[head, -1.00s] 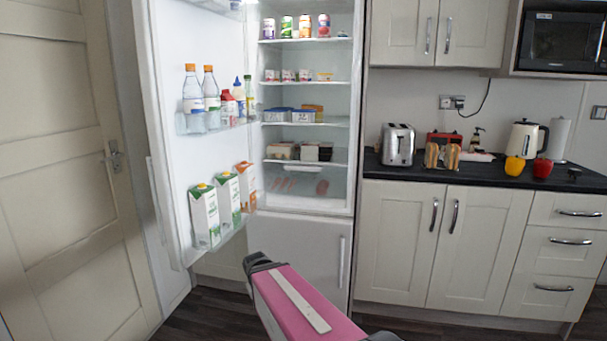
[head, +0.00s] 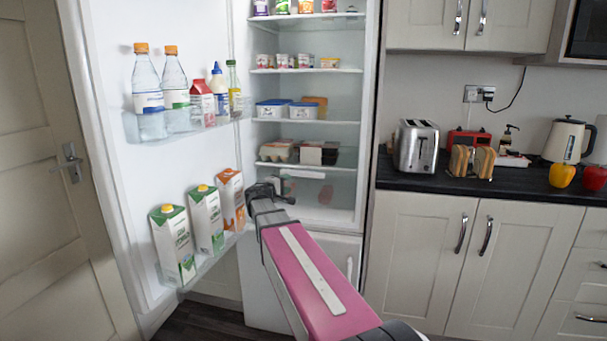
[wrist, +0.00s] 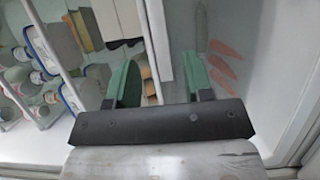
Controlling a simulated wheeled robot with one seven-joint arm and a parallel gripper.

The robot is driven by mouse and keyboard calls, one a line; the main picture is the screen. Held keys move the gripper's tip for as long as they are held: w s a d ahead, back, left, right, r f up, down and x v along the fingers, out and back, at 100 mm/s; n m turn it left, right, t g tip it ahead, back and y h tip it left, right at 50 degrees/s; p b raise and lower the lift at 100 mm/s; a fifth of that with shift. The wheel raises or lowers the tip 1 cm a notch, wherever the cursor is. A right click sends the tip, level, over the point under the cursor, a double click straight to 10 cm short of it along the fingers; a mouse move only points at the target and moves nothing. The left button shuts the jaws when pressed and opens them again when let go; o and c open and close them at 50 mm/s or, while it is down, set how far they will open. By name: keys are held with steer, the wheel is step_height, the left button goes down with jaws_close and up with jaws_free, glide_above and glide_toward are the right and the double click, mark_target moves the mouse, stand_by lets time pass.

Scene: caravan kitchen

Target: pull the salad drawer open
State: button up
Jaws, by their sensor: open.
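The salad drawer (head: 338,205) is the clear-fronted bin at the bottom of the open fridge, with orange shapes like carrots showing through it. Its white handle strip (head: 305,174) runs along the top of the front. My gripper (head: 285,187) is in front of the drawer's left part and partly covers it. In the wrist view my gripper (wrist: 160,78) shows two green fingers apart, with nothing held. The white handle strip (wrist: 157,40) appears between and beyond the fingers. I cannot tell whether they touch it. The drawer looks shut.
The open fridge door (head: 110,110) stands left, with cartons (head: 208,222) on its lower rack close to my gripper. Egg and food boxes (head: 300,152) sit on the shelf above the drawer. A worktop (head: 430,180) with a toaster stands right.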

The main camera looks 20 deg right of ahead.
mark_target(302, 175)
steer(key=x, duration=1.1)
steer(key=shift+a+r, duration=0.1)
steer(key=shift+r, duration=0.05)
jaws_close()
